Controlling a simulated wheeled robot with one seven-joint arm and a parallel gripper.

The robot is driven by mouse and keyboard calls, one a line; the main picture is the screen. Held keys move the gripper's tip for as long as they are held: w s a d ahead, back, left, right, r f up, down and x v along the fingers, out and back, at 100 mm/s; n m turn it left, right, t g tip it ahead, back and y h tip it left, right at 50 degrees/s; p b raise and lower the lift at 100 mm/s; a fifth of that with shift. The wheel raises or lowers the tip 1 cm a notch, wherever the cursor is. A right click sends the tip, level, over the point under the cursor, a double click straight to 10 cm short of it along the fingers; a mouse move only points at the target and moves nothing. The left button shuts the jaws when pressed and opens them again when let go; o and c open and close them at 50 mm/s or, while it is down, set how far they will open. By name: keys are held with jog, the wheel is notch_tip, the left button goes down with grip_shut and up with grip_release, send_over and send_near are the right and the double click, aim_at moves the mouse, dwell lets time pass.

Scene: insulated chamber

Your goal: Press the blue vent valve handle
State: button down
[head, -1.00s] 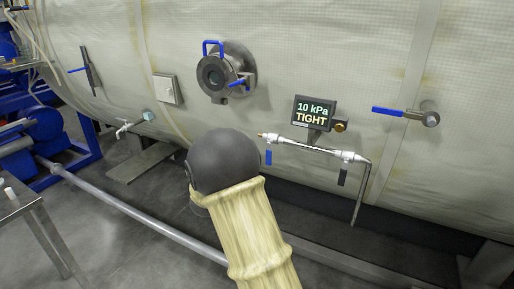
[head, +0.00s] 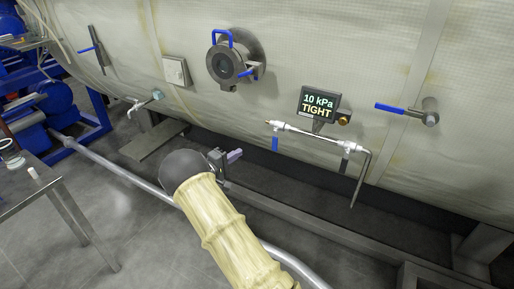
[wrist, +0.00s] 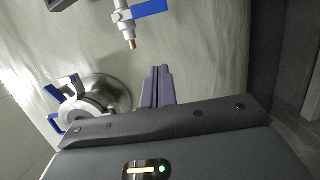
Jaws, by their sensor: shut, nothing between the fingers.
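Several blue handles show, and I cannot tell which one is the vent valve's. A blue handle (head: 275,144) hangs down at the left end of the thin pipe under the display; it also shows at the top of the wrist view (wrist: 151,9), beside a brass tip. Another blue lever (head: 390,107) points left from a valve on the wall at the right. My gripper (head: 236,155) is low in front of the chamber, left of and slightly below the pipe's blue handle, apart from it. Its purple fingers (wrist: 156,88) are shut and empty.
The display (head: 319,105) reads 10 kPa TIGHT. A round port (head: 226,64) with blue handles is on the wall; it also shows at left in the wrist view (wrist: 92,104). A black handle (head: 345,164) hangs at the pipe's right. A metal table (head: 35,193) stands at left.

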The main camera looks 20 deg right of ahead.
aim_at(275, 140)
jog(key=d+p, duration=0.4)
jog(key=d, duration=0.7)
jog(key=shift+w+d+p, duration=0.25)
jog(key=shift+w+p, duration=0.05)
jog(key=shift+w, duration=0.1)
jog(key=shift+d+f+n, duration=0.1)
jog(key=shift+d+n, duration=0.1)
jog(key=shift+n, duration=0.1)
